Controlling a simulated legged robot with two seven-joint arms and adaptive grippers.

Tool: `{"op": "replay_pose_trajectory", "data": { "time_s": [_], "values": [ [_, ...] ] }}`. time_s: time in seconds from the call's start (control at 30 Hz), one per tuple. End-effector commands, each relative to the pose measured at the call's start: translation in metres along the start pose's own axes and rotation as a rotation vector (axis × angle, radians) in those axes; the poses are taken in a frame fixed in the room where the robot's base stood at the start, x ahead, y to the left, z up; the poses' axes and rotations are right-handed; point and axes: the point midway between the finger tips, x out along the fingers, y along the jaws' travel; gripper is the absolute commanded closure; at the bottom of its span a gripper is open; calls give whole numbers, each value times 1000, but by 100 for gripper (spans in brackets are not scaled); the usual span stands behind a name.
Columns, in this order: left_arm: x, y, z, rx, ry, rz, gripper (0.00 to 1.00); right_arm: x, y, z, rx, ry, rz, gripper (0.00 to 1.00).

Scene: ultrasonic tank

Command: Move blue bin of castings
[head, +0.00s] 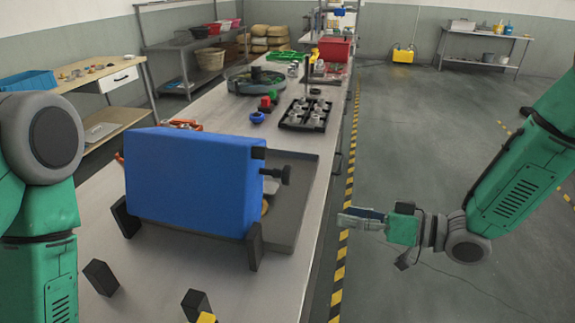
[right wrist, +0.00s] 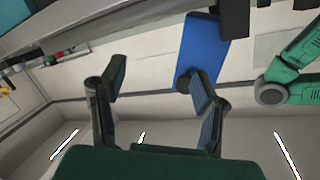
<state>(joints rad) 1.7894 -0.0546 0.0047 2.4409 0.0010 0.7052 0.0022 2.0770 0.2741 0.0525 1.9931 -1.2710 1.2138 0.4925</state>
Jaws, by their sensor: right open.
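A large blue box (head: 190,180) with black corner feet and a black knob stands tilted on the near workbench. A smaller blue bin (head: 28,82) sits on the side table at the far left; its contents are hidden. I cannot tell from the pictures which one holds castings. My right gripper (head: 352,217) is open and empty, right of the bench edge over the floor, apart from the blue box. In the right wrist view, its two spread fingers (right wrist: 158,95) have nothing between them, and a blue body (right wrist: 207,45) shows beyond.
The workbench (head: 150,265) carries a grey tray (head: 285,228) behind the box, a black tray of metal parts (head: 292,123), a green round fixture (head: 255,82) and a red bin (head: 334,50). Black blocks (head: 100,277) lie at the front. Floor at right is open.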

Motion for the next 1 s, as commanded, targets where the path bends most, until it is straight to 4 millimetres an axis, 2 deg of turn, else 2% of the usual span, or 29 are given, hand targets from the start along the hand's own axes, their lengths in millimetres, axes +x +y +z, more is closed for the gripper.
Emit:
{"op": "replay_pose_trajectory", "data": {
  "time_s": [0.03,0.1,0.23,0.37,0.47,0.8,1.0],
  "values": [
    [-5,0,0,0,0,0,100,-4,-8,-27,-35,33,-69,44],
    [-8,0,0,0,0,0,100,-8,-18,-49,-71,55,-153,44],
    [-10,0,0,0,0,0,100,-15,-28,-68,-106,65,-243,44],
    [-10,0,-1,0,0,0,100,-11,-33,-71,-114,64,-266,44],
    [-11,0,-1,0,0,0,100,2,-36,-71,-113,62,-266,44],
    [-17,0,-1,0,0,0,100,70,-56,-73,-114,61,-265,44],
    [-20,0,-1,0,0,0,100,101,-63,-75,-114,63,-263,44]
  ]
}}
